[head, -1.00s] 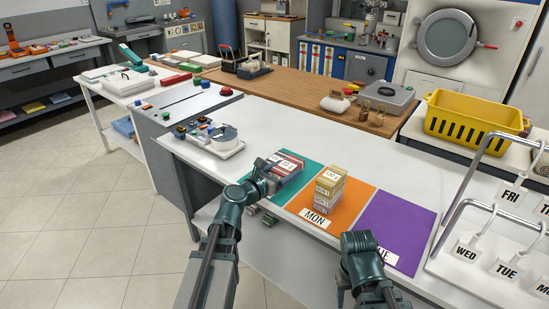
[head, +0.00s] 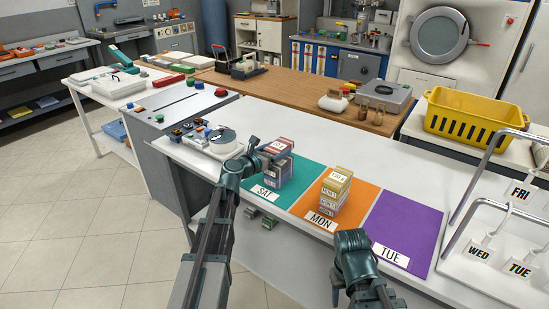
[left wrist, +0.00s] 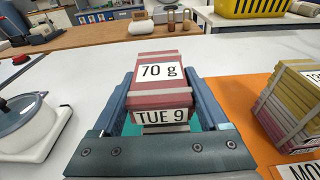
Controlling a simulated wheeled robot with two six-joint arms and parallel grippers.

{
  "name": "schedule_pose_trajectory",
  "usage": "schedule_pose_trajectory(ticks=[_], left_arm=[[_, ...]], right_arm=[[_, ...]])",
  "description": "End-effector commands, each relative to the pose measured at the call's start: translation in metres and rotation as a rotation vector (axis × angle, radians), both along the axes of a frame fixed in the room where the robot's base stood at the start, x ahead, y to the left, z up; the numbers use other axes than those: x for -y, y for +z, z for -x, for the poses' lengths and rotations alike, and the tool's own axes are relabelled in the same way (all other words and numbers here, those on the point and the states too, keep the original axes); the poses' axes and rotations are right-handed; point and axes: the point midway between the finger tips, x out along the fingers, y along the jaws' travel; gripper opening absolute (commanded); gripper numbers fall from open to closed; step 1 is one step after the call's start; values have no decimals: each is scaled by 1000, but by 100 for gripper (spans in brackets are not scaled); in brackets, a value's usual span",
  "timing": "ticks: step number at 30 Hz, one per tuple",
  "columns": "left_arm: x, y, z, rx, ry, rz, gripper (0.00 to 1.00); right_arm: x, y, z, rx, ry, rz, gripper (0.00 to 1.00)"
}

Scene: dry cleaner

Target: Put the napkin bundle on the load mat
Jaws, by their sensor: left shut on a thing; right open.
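A red napkin bundle (head: 277,147) with a pale band is held in my left gripper (head: 264,157). In the left wrist view this bundle (left wrist: 165,73) carries the labels "70 g" and "TUE 9" and sits between both fingers. Below it, another bundle (head: 282,177) stands on the teal mat (head: 308,175) labelled SAT; any gap between the two is hard to judge. A stack of yellow and reddish bundles (head: 333,192) stands on the orange mat (head: 367,192) labelled MON. The purple mat (head: 405,222) labelled TUE is bare. My right gripper (head: 349,243) is open and empty near the counter's front edge.
A metal rack (head: 467,205) with day tags stands right of the purple mat. A yellow basket (head: 465,118) is at the back right. The white counter behind the mats is clear.

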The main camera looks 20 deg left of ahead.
Motion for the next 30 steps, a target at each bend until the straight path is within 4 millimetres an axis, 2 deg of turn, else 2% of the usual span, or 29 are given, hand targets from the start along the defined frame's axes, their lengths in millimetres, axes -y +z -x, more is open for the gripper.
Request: schedule_pose_trajectory(ticks=[1,5,20,21,24,30], left_arm=[[0,-16,1,0,0,0,21],[1,-31,2,0,2,1,21],[1,-37,2,0,4,0,21],[1,-35,2,0,4,-1,82],[1,-35,2,0,4,-1,100],[1,-35,2,0,4,0,100]], right_arm=[[0,-16,0,0,0,0,50],[0,-32,0,0,0,0,50],[0,-37,0,0,0,0,50],[0,-35,0,0,0,0,50],[0,-35,0,0,0,0,50],[0,-35,0,0,0,0,50]])
